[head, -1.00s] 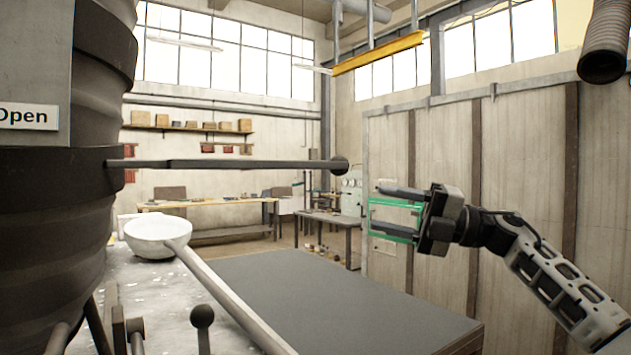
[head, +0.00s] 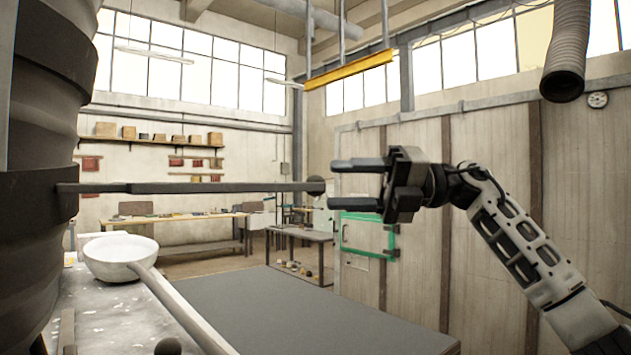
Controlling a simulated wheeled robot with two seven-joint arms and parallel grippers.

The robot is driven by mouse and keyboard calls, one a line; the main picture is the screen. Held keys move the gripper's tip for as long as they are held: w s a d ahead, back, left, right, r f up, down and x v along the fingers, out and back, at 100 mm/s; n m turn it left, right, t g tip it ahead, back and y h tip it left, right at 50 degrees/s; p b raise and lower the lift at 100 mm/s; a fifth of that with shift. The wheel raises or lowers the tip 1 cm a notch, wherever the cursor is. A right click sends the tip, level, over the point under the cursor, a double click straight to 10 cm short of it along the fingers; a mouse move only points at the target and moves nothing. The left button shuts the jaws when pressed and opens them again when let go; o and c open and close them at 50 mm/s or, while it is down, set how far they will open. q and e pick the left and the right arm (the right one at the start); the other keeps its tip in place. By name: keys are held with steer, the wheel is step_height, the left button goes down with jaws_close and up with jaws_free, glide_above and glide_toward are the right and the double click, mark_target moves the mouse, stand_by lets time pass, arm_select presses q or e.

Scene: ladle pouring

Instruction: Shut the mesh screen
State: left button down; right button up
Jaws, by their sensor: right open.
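My right gripper (head: 338,185) is open and empty, its two dark fingers pointing left. The bar runs left to a large dark ribbed vessel (head: 35,130). No mesh is clearly visible. A green frame (head: 392,240) shows behind and below the gripper, partly hidden by it; I cannot tell if it is the screen. My left gripper is not in view.
A white ladle bowl (head: 121,262) with a long handle rests at the lower left, on a pale speckled surface. A dark grey flat top (head: 310,310) is clear below the gripper. Workbenches stand far back. A ribbed duct (head: 567,50) hangs at upper right.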

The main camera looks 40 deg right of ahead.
mark_target(315, 182)
steer(key=x, duration=0.4)
steer(key=shift+w+a+p, duration=0.25)
steer(key=shift+a+p, duration=0.1)
jaws_close()
